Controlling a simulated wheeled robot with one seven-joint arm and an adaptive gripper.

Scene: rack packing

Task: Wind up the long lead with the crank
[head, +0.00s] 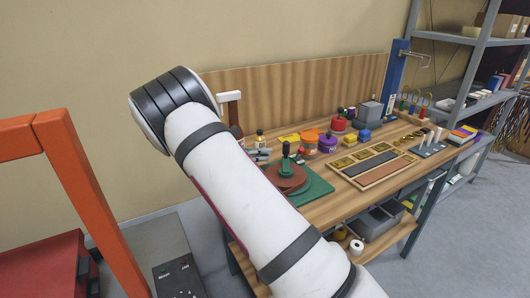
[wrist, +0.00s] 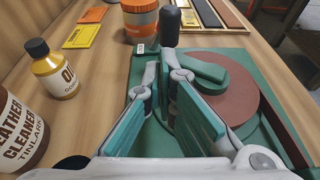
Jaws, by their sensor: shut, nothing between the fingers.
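The winder is a reddish-brown disc (wrist: 232,92) on a green base board (wrist: 238,57), in the wrist view. Its crank has a green arm (wrist: 205,68) and an upright black handle (wrist: 171,28). In the head view, the disc (head: 287,180) and the black handle (head: 286,148) show on the bench just right of my arm. My gripper (wrist: 165,76) is shut and empty, its fingertips close in front of the handle; I cannot tell if they touch anything. I cannot make out the long lead clearly.
An oil bottle (wrist: 54,68) and a leather cleaner bottle (wrist: 20,130) stand left of my gripper. An orange-lidded jar (wrist: 140,18) and yellow cards (wrist: 84,36) lie beyond. A wooden tray (head: 372,168) is right of the winder. An orange frame (head: 70,160) stands at far left.

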